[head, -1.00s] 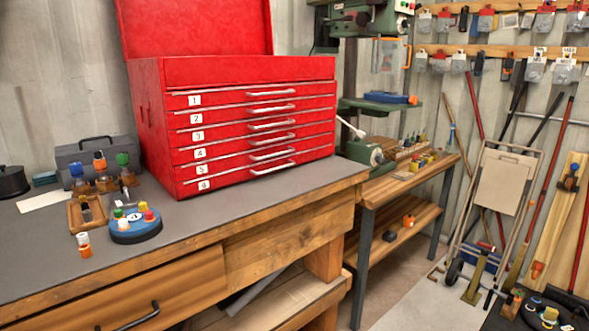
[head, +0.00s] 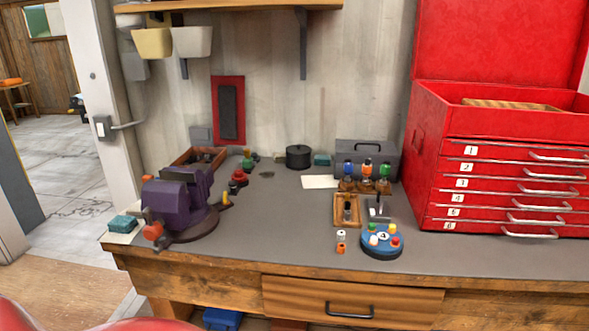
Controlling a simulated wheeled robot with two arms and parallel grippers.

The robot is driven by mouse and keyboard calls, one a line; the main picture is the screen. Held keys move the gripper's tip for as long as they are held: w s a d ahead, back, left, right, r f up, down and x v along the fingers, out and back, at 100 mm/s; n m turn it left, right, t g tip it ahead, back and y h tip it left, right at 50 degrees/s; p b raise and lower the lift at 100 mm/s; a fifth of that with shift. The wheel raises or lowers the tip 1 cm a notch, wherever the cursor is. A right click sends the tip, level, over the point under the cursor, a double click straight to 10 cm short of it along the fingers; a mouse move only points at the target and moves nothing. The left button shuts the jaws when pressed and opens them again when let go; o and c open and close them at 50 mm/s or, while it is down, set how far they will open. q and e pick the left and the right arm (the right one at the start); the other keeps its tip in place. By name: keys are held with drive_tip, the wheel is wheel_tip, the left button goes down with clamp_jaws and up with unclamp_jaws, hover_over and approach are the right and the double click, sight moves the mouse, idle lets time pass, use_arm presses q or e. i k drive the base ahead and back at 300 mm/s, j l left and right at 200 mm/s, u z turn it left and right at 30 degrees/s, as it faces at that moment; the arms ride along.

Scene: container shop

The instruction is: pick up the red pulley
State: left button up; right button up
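A small red round piece (head: 239,175) sits on the grey workbench top, between the purple vise and the black round pot. It could be the red pulley, but it is too small to be sure. A green-topped piece (head: 248,160) stands just behind it. Neither of my grippers is in view.
The purple vise (head: 170,203) stands at the bench's left end. The red tool chest (head: 480,180) fills the right. A wooden tray (head: 337,222), black pot (head: 298,157) and grey toolbox (head: 366,152) stand between. The bench's front middle-left is clear.

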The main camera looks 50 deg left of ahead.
sight(241, 177)
drive_tip(key=u, duration=1.85)
